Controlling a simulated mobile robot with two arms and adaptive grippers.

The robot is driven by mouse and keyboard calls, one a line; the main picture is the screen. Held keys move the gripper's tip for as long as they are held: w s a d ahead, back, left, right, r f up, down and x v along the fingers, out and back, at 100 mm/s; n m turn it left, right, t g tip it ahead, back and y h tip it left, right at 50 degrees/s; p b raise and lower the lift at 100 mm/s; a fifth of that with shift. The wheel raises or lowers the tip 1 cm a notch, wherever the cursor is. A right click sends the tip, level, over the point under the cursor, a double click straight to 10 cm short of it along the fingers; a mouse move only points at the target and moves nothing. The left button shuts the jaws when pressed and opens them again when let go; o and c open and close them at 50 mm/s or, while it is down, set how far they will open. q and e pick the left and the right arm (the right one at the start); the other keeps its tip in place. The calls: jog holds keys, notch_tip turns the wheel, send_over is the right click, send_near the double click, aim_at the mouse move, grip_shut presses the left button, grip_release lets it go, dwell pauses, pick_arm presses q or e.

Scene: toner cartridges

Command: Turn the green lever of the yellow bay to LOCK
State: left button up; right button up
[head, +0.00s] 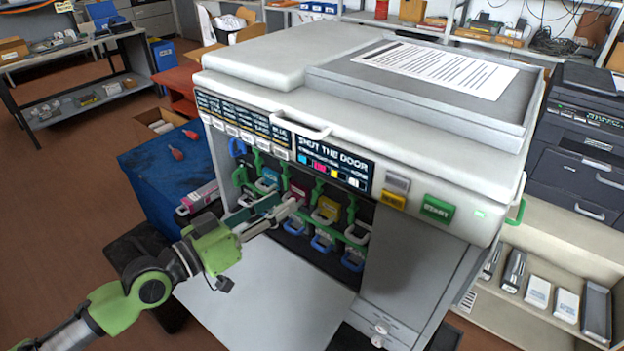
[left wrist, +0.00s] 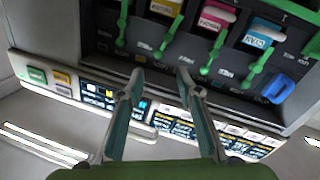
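The copier's door is folded down and its row of toner bays is exposed. The yellow cartridge (head: 327,208) sits in its bay, with its green lever (head: 317,190) by its upper left. In the left wrist view, which is upside down, the yellow cartridge (left wrist: 165,8) is at the top with its green lever (left wrist: 172,35) slanting over it. My left gripper (head: 290,207) is in front of the bays, near the magenta one. In the left wrist view the gripper (left wrist: 160,72) is open and empty, its fingertips apart from the lever. Lock markings are too small to read.
Magenta (left wrist: 214,18) and cyan (left wrist: 258,38) cartridges with green levers are beside the yellow bay. The open door (head: 270,300) lies flat below the arm. A header panel (head: 335,160) overhangs the bays. A blue cart (head: 165,180) stands left.

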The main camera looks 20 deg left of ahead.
aim_at(317, 182)
pick_arm(q)
jog(key=p+x, duration=0.3)
jog(key=x, duration=0.6)
jog(key=shift+w+d, duration=0.2)
